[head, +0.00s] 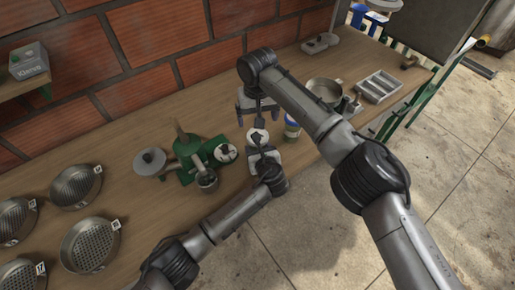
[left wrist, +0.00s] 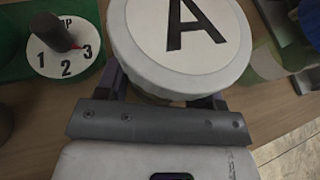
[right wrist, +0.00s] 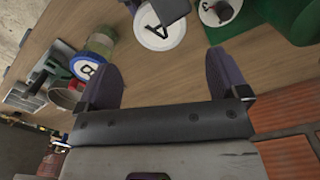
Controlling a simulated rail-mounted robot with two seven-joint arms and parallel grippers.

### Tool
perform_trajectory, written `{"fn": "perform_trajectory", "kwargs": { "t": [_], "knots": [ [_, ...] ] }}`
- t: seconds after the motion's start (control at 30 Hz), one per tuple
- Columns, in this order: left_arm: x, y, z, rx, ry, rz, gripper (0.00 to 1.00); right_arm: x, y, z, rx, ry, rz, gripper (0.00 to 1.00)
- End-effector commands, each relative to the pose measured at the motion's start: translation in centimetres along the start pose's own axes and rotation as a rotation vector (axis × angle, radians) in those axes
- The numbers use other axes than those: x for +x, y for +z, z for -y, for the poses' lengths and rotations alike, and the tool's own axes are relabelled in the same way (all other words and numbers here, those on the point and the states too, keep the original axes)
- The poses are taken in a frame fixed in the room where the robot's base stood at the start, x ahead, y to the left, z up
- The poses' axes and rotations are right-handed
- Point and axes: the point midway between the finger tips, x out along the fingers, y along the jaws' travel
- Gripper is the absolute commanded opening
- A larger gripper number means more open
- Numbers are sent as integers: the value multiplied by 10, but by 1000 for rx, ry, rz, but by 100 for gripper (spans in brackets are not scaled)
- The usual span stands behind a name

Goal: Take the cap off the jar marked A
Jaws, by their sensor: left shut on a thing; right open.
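Jar A's white cap (left wrist: 185,35), marked with a black A, faces up at close range in the left wrist view. It also shows in the head view (head: 258,136) and right wrist view (right wrist: 158,27). My left gripper (head: 264,156) is shut on the jar below the cap; the cap and gripper hide most of the jar body. My right gripper (right wrist: 162,85) is open and empty, on the wall side of the jar. Its fingers are apart from the cap. The cap sits on the jar.
A jar with a blue-rimmed lid marked B (right wrist: 87,69) stands close by. A green machine (head: 187,148) with a numbered dial (left wrist: 65,45) is on the other side. Round sieves (head: 90,245) lie at left, and a pan (head: 325,90) and divided tray (head: 378,87) at right. A brick wall backs the bench.

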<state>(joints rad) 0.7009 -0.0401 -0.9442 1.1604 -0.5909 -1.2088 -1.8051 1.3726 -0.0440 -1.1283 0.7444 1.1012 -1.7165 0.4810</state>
Motion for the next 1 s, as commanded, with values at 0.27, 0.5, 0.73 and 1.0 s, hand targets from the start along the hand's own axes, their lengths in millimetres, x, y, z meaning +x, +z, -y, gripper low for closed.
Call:
{"fn": "perform_trajectory", "kwargs": {
  "t": [0.27, 0.5, 0.73, 1.0],
  "knots": [
    [0, 0, 0, 0, 0, 0, 0, 5, 2, 12, 76, -57, 11, 93],
    [0, 0, 0, 1, 1, -1, 0, 0, -1, 3, 451, -21, 1, 93],
    [0, 0, 0, 1, 1, -1, 0, 0, 0, 0, 697, 0, -1, 93],
    [0, -1, 0, 1, 1, -1, 0, 16, 0, -1, 788, 2, 2, 93]
  ]
}}
